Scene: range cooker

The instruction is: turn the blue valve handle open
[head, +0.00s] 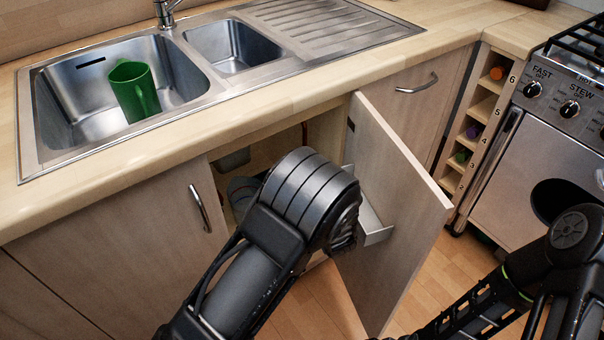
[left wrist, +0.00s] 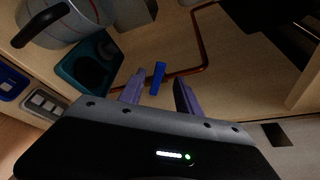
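The blue valve handle (left wrist: 158,77) shows in the left wrist view as a short blue bar near a copper pipe (left wrist: 203,45) inside the cupboard. My left gripper (left wrist: 160,84) is open, its two purplish fingers apart. The handle appears in the gap between the fingertips; I cannot tell whether it is level with them or beyond, and no contact shows. In the head view my left arm reaches into the open cupboard under the sink and hides the handle and gripper. My right arm is at the lower right of the head view, its gripper out of the picture.
The open cupboard door (head: 392,200) stands right of my left arm. A grey pot (left wrist: 65,22) and a teal container (left wrist: 88,62) sit left of the gripper in the cupboard. A green mug (head: 134,90) is in the sink (head: 60,95). The cooker (head: 540,150) stands at right.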

